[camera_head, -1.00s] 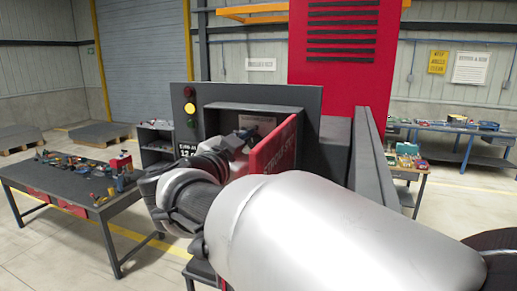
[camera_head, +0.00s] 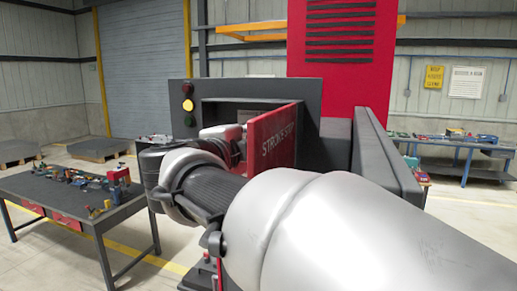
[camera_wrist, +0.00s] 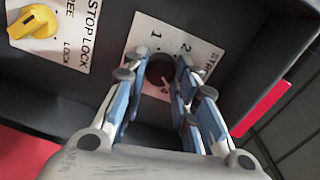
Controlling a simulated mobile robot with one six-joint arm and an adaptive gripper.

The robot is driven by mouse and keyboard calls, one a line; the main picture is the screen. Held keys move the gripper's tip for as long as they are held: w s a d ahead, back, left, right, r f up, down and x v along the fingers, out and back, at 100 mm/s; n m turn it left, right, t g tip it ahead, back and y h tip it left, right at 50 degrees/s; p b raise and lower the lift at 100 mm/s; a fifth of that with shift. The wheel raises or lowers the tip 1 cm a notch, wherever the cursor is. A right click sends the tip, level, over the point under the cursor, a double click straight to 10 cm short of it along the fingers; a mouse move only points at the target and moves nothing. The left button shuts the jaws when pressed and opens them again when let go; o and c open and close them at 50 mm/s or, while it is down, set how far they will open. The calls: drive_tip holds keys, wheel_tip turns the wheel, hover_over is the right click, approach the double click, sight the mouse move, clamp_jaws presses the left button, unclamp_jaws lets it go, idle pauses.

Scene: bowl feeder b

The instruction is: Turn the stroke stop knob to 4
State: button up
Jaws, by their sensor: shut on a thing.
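The stroke stop knob (camera_wrist: 160,72) is small, round and dark in the wrist view. It sits on a white label plate (camera_wrist: 146,27) with the numbers 1 and 2 readable. A small light mark shows at the knob's near edge. Its pointing direction is unclear, and my fingers cover part of the plate. My gripper (camera_wrist: 160,62) is shut on the knob, one blue-and-grey finger on each side. In the head view, my arm and the red STROKE STOP panel (camera_head: 273,139) hide the knob and fingertips.
A yellow stop lock knob (camera_wrist: 33,21) sits on its own plate, marked LOCK, at the upper left of the wrist view. The red panel stands out from the grey machine (camera_head: 335,145), close to my wrist. A table with tools (camera_head: 55,200) stands at left.

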drive_tip(key=shift+f+m+b, duration=0.1)
drive_tip(key=shift+m+b, duration=1.25)
drive_tip(key=shift+m, duration=0.85)
drive_tip(key=o, duration=1)
drive_tip(key=shift+o, duration=0.2)
drive_tip(key=shift+y, duration=0.3)
drive_tip(key=v, duration=1.2)
